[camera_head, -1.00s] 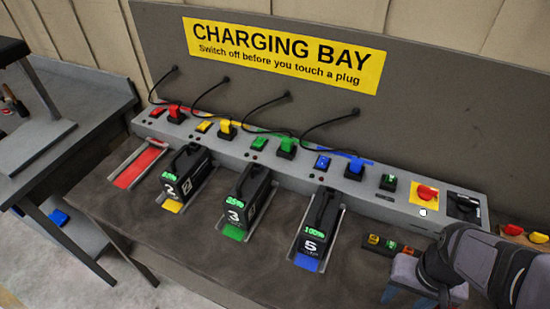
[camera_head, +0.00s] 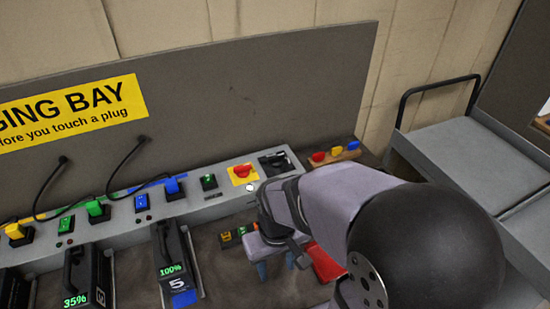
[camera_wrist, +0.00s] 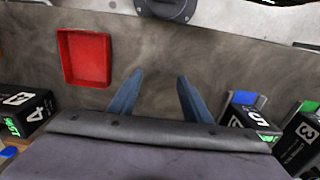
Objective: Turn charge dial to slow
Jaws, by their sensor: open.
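A black dial (camera_head: 276,162) sits on a dark plate at the right end of the grey console; its setting is too small to read. I take it for the charge dial. My gripper (camera_head: 276,266) is in front of the console, pointing down above the bench, open and empty. Its two blue fingers stand apart in the wrist view (camera_wrist: 155,95), with bare bench between them. The dial is not clearly visible in the wrist view.
A red knob on a yellow plate (camera_head: 243,172) is left of the dial. Small coloured blocks (camera_head: 238,234) lie beside my gripper. A red tray (camera_wrist: 85,57) is on the bench. Battery 5 (camera_head: 172,255) stands left. A trolley (camera_head: 440,135) is right.

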